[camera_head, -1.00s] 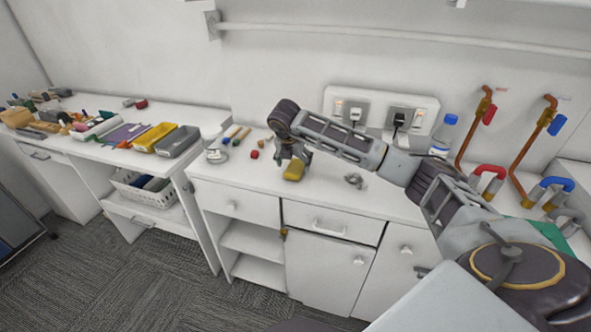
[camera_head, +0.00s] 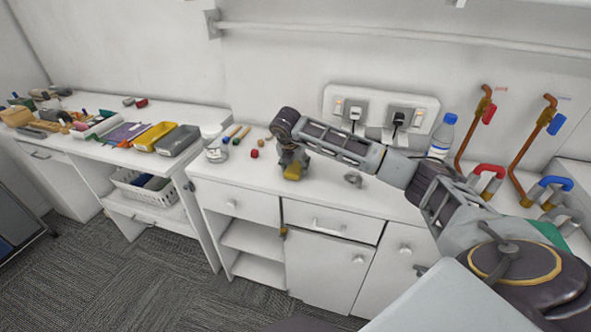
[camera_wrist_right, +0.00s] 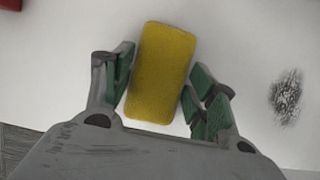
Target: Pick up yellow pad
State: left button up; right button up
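The yellow pad (camera_head: 292,173) lies on the white counter near its front edge. My right gripper (camera_head: 291,160) is down over it and hides part of it in the head view. In the right wrist view the yellow pad (camera_wrist_right: 162,72) sits slightly tilted between the green-padded fingers of my right gripper (camera_wrist_right: 160,85). The fingers stand apart, one on each side of the pad and very close to its edges. I cannot tell whether either touches it. My left gripper is not in view.
A small red object (camera_head: 254,153) and several tools lie left of the pad. A grey scouring clump (camera_head: 353,178) lies to its right; it also shows in the right wrist view (camera_wrist_right: 287,96). A water bottle (camera_head: 443,136) stands farther right. The wall with sockets (camera_head: 380,112) is behind.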

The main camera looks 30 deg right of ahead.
aim_at(295, 166)
jog(key=c, duration=0.4)
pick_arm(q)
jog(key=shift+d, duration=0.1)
pick_arm(e)
jog(key=shift+r, duration=0.15)
jog(key=shift+r, duration=0.6)
notch_tip(295, 166, up, 8)
jog(key=shift+f+b, duration=0.2)
jog(key=shift+b, duration=0.3)
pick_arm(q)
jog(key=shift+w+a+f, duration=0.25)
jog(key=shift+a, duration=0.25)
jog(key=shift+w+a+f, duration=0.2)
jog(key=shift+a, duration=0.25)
pick_arm(e)
jog(key=shift+r, duration=0.5)
